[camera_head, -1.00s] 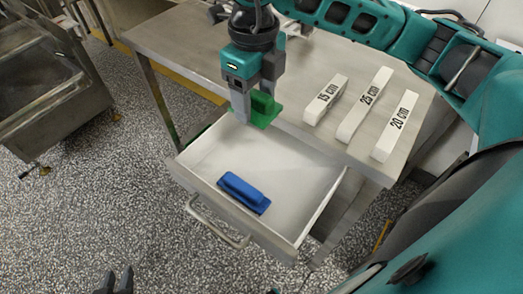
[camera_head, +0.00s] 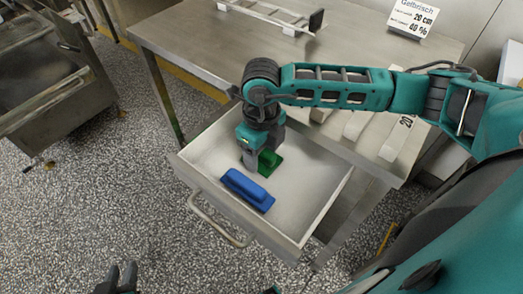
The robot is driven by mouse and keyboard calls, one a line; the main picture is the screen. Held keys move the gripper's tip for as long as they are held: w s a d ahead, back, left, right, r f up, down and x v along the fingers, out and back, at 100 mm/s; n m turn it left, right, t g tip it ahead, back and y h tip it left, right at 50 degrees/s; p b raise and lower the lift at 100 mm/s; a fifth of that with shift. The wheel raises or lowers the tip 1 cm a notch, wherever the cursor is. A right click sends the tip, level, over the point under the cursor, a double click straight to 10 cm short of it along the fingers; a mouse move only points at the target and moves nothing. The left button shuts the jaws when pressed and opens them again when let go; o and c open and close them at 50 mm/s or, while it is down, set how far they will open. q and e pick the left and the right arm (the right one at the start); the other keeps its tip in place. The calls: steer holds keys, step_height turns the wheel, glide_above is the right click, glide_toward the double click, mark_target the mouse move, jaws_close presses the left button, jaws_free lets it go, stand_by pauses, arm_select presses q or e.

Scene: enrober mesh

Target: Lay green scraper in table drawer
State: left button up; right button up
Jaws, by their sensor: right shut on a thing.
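The green scraper (camera_head: 270,162) is inside the open table drawer (camera_head: 308,205), held low behind the blue tool. My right gripper (camera_head: 251,163) reaches down into the drawer and is shut on the green scraper. The gripper and wrist hide part of the scraper, and I cannot tell whether it touches the drawer floor. My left gripper (camera_head: 117,279) is at the bottom left, above the floor and away from the drawer. Its two fingers show a gap and nothing between them.
A blue scraper-like block (camera_head: 246,190) lies in the drawer close to my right gripper. White labelled strips (camera_head: 396,141) lie on the steel table (camera_head: 205,50), partly behind my arm. A sign (camera_head: 413,17) and a metal frame (camera_head: 272,14) stand at the back. The drawer's right side is clear.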

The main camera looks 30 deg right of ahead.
steer(key=shift+f, duration=0.1)
steer(key=shift+f, duration=0.15)
steer(key=o, duration=1.1)
step_height(320, 180, up, 13)
steer(key=shift+f+p, duration=0.2)
steer(key=shift+p, duration=0.25)
steer(key=shift+f, duration=0.1)
